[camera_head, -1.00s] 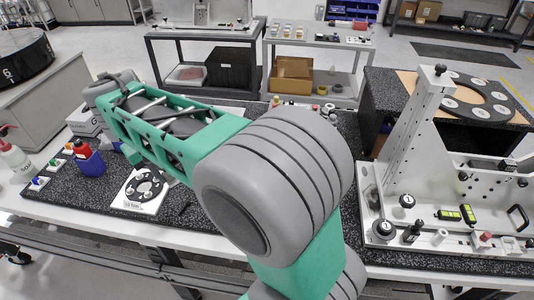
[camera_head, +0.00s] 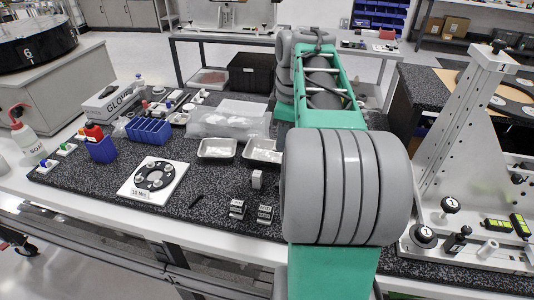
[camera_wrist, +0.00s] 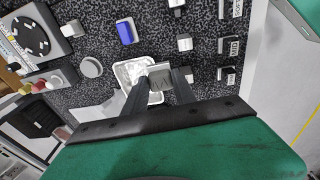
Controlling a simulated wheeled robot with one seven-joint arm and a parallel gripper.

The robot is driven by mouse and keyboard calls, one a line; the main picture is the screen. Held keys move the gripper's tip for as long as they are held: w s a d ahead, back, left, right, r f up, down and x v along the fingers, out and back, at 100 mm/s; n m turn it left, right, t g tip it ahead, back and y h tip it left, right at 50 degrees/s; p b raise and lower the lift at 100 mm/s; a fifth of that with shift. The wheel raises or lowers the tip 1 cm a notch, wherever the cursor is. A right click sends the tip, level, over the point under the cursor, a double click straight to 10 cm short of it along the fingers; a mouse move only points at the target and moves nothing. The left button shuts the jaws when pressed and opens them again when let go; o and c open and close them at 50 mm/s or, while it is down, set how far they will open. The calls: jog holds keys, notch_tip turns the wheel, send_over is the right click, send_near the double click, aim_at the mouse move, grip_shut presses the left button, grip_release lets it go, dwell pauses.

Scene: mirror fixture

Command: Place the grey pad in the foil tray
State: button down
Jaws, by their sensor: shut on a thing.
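In the wrist view my gripper (camera_wrist: 162,76) is shut on a small grey pad (camera_wrist: 160,86), held between its two dark fingers. A shiny silvery foil tray (camera_wrist: 130,72) shows below and left of the pad, partly hidden by the left finger. The pad appears near the tray's right edge; its height above it is hard to tell. In the head view two shallow silvery trays stand side by side, one on the left (camera_head: 217,148) and one on the right (camera_head: 262,151). My arm hides the gripper and pad there.
The wrist view shows a blue block (camera_wrist: 125,33), a white block (camera_wrist: 184,45), a grey disc (camera_wrist: 91,67) and labelled blocks (camera_wrist: 230,46) near the gripper. The head view shows a white plate with a black ring (camera_head: 155,181) and a tall white fixture (camera_head: 470,130) at right.

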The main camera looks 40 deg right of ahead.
jog(key=w+f, duration=0.2)
jog(key=w, duration=0.1)
jog(key=w+d+f+p, duration=0.1)
jog(key=w+f, duration=0.2)
jog(key=w+f+p, duration=0.1)
jog(key=w+f, duration=0.1)
jog(key=w, duration=0.1)
jog(key=shift+w+d+f, duration=0.1)
jog(key=shift+d+f, duration=0.15)
notch_tip(320, 180, down, 3)
jog(key=shift+w+r, duration=0.1)
jog(key=shift+w, duration=0.05)
jog(key=shift+f, duration=0.5)
jog(key=c, duration=1)
grip_release()
